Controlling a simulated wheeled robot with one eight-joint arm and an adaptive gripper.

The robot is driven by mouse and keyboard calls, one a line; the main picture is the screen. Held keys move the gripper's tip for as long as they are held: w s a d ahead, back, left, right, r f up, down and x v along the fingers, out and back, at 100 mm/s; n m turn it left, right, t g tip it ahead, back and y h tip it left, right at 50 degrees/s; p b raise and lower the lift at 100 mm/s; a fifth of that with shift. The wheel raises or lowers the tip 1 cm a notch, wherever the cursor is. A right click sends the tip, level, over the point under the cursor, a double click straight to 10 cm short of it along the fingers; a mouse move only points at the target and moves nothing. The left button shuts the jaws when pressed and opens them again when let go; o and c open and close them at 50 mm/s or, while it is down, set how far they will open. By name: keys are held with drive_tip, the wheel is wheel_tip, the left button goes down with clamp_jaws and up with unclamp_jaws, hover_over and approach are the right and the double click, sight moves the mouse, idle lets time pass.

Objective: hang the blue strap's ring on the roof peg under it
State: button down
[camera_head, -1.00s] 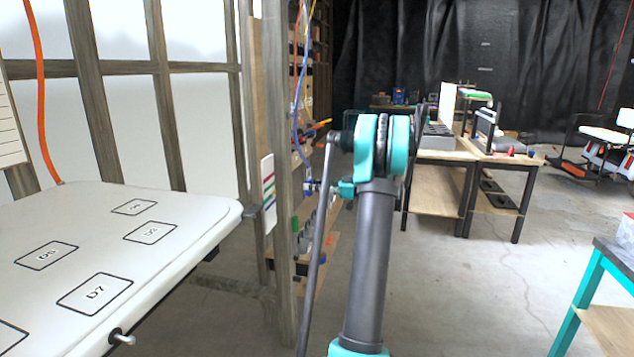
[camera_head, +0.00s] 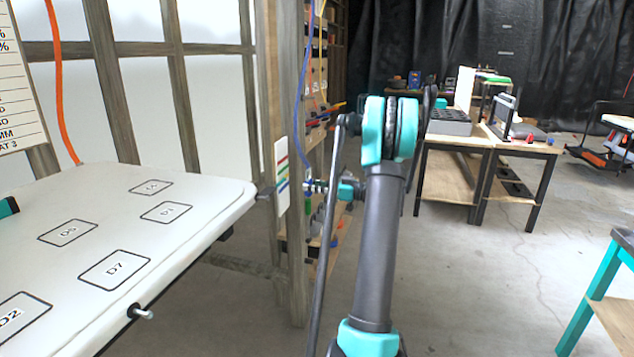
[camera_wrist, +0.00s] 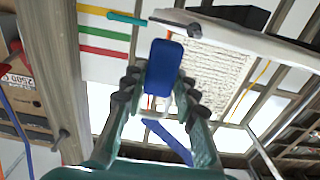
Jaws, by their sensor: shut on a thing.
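The white cart roof (camera_head: 190,215) lies at the left in the head view. A small grey peg (camera_head: 265,194) sticks out at its far right corner. In the wrist view the grey peg (camera_wrist: 177,25) lies at the top, beyond the fingertips. The blue strap (camera_head: 299,125) hangs from above, and its lower end reaches my gripper (camera_head: 312,186). In the wrist view my gripper (camera_wrist: 160,88) is shut on the strap's blue end piece (camera_wrist: 165,65). A pale bit, perhaps the ring, shows below it, partly hidden by the fingers. The ring is apart from the peg.
A card with coloured stripes (camera_head: 282,178) on a wooden post (camera_head: 297,260) stands close left of my gripper. An orange strap (camera_head: 58,90) hangs over the roof. Another peg (camera_head: 142,313) sticks out at the near edge. Tables (camera_head: 455,145) stand farther right, with open floor between.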

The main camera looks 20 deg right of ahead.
drive_tip(key=shift+s+a+f, duration=1.05)
drive_tip(key=shift+a+f, duration=2.3)
drive_tip(key=shift+a, duration=0.4)
drive_tip(key=f+x, duration=0.2)
drive_tip(key=x, duration=0.8)
drive_tip(key=shift+a+f, duration=0.25)
drive_tip(key=shift+a, duration=0.2)
drive_tip(key=c, duration=1.1)
unclamp_jaws()
